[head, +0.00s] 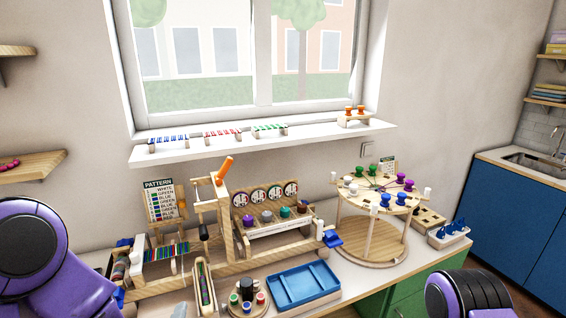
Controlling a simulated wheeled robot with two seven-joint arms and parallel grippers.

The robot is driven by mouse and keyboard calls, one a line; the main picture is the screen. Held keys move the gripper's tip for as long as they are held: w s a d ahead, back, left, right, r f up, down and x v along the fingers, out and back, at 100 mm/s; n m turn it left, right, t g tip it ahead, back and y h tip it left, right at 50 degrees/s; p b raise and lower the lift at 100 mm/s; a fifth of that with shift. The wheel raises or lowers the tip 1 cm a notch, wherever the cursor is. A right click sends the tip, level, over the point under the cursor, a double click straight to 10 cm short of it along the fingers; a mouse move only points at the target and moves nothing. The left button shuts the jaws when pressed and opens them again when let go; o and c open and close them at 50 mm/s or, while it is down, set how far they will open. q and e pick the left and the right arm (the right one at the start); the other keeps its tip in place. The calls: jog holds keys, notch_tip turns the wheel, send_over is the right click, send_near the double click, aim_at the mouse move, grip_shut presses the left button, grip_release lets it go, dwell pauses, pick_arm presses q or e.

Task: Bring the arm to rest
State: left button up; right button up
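Purple and black links of my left arm fill the lower left corner in the head view. A purple and black link of my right arm shows at the bottom right. Neither gripper shows, so I cannot see their fingers or whether they hold anything.
A round wooden carousel (372,253) with coloured spools stands right of the bench. A blue tray (303,286) lies at the table front. A pattern board (165,203) stands at left. The windowsill (215,147) holds small racks. A blue cabinet (515,225) is at right.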

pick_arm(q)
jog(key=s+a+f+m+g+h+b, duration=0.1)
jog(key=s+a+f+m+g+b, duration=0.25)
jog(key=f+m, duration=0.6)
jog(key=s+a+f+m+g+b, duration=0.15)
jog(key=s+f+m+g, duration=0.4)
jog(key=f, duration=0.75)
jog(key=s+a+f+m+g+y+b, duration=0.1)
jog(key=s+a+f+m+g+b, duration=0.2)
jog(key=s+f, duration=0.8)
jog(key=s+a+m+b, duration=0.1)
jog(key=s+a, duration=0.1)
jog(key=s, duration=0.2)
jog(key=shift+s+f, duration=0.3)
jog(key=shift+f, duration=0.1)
